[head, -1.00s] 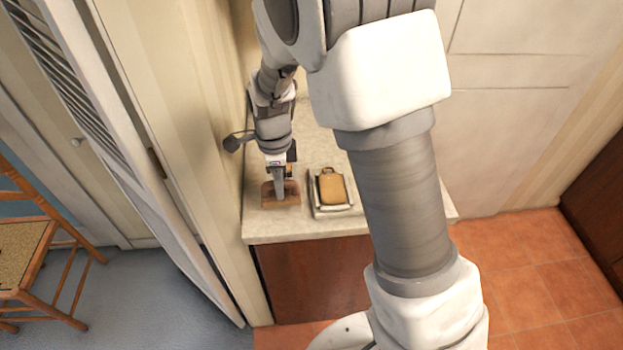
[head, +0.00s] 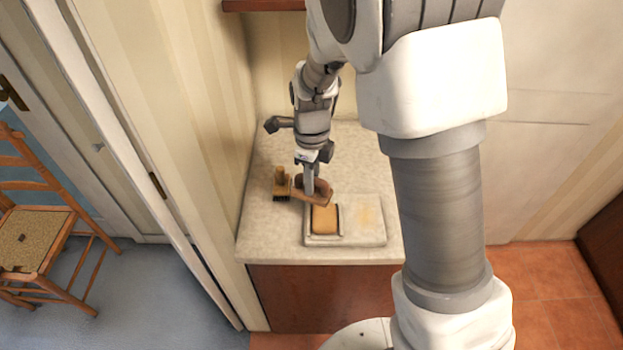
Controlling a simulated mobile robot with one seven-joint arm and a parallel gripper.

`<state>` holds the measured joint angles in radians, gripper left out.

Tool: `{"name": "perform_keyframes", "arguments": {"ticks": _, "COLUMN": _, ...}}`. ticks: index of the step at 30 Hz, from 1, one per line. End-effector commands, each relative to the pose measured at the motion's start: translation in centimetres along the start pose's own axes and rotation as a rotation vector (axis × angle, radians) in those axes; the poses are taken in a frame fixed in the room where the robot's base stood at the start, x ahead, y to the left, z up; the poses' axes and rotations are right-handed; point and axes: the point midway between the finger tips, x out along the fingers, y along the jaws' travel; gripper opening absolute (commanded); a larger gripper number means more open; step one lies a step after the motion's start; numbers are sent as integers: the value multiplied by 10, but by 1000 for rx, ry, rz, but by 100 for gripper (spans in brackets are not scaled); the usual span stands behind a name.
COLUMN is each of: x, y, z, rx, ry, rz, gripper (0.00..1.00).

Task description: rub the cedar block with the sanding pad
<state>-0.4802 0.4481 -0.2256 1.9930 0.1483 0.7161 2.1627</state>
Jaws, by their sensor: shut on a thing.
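The cedar block (head: 325,219) is a tan, rounded block lying in the left part of a pale tray (head: 372,238) on the counter. My gripper (head: 309,191) points down at the block's far-left edge, shut on a brown piece that I take to be the sanding pad (head: 323,190). The pad sits at or just above the far end of the block. I cannot tell whether they touch. The gripper's fingers hide part of the pad.
A wooden brush (head: 281,184) with dark bristles stands on the counter just left of my gripper. The pale counter (head: 270,235) is bare at its front left. A wall closes off the left side. The tray's right part is empty, with a yellowish stain.

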Motion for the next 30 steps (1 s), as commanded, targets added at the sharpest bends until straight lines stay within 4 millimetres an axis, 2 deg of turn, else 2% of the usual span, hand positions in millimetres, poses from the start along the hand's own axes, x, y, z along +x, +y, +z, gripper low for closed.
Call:
{"name": "perform_keyframes", "arguments": {"ticks": 10, "x": -2, "y": 0, "z": 0, "rx": -1, "ry": 1, "rz": 0, "gripper": 0}}
{"name": "perform_keyframes", "arguments": {"ticks": 22, "x": 43, "y": 0, "z": 0, "rx": 0, "ry": 1, "rz": 1, "gripper": 0}}
{"name": "perform_keyframes", "arguments": {"ticks": 30, "x": 51, "y": 0, "z": 0, "rx": -1, "ry": 0, "rz": -1, "gripper": 0}}
